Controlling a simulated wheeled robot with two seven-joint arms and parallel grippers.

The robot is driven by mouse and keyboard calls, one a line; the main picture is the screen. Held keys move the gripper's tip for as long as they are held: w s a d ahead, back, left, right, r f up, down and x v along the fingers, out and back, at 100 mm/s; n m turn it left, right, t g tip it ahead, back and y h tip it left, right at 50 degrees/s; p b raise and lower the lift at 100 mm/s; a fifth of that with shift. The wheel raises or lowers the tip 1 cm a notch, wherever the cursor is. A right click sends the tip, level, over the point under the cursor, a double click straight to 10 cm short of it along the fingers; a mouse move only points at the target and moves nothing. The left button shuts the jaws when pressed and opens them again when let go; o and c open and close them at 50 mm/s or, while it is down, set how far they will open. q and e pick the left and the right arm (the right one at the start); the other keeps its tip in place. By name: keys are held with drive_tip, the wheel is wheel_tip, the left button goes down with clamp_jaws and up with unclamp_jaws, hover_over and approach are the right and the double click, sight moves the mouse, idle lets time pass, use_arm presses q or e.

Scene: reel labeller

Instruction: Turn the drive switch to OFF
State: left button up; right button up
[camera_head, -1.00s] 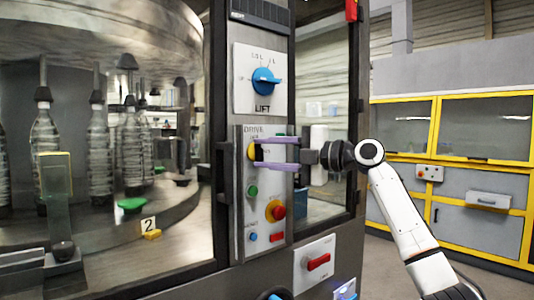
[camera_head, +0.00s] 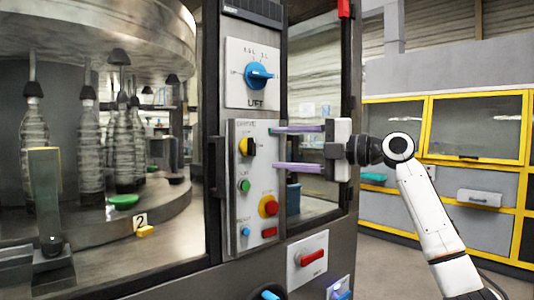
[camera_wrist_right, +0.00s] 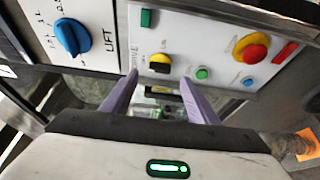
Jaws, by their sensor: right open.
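The drive switch (camera_head: 247,147) is a black and yellow rotary knob on a light panel (camera_head: 241,206) under the word DRIVE. It also shows in the right wrist view (camera_wrist_right: 160,63), just beyond and between the fingertips. My right gripper (camera_head: 272,148) is open and empty, its two purple fingers pointing at the panel to the right of the knob, apart from it. In the right wrist view the fingers (camera_wrist_right: 159,80) stand wide on either side. The knob's labels are too small to read surely. My left gripper is not in view.
A blue LIFT knob (camera_head: 258,75) sits on a white plate above. Below the drive switch are a green button (camera_head: 244,186), a red emergency button on yellow (camera_head: 268,206), a blue button (camera_head: 245,231) and a red switch (camera_head: 312,257).

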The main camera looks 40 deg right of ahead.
drive_tip(key=v, duration=0.3)
drive_tip(key=shift+s+b, duration=0.25)
drive_tip(key=shift+b, duration=0.05)
